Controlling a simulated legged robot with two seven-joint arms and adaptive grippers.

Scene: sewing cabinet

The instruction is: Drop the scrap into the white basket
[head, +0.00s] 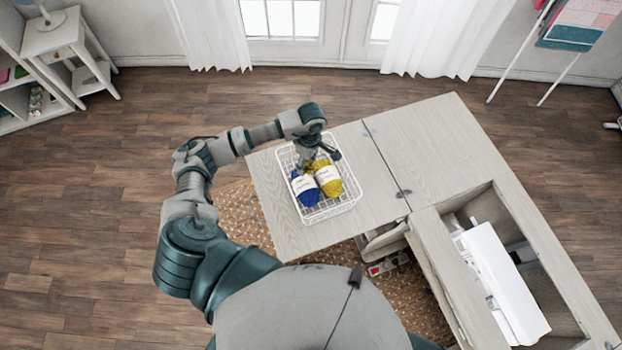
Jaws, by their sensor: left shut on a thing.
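The white wire basket (347,203) stands on the left leaf of the sewing cabinet. In it lie a blue yarn ball (308,197) and a yellow yarn ball (329,183), side by side, each with a white label. My left gripper (307,164) points down over the far part of the basket, just behind the yarn. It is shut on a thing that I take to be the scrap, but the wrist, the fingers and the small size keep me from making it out. I cannot tell whether the fingers touch the yarn. My right gripper is out of view.
The pale wooden cabinet top (430,140) is bare right of the basket. A white sewing machine (500,280) lies in the open well at the right. A woven rug (240,205) is under the cabinet. A small white side table (62,45) stands far left.

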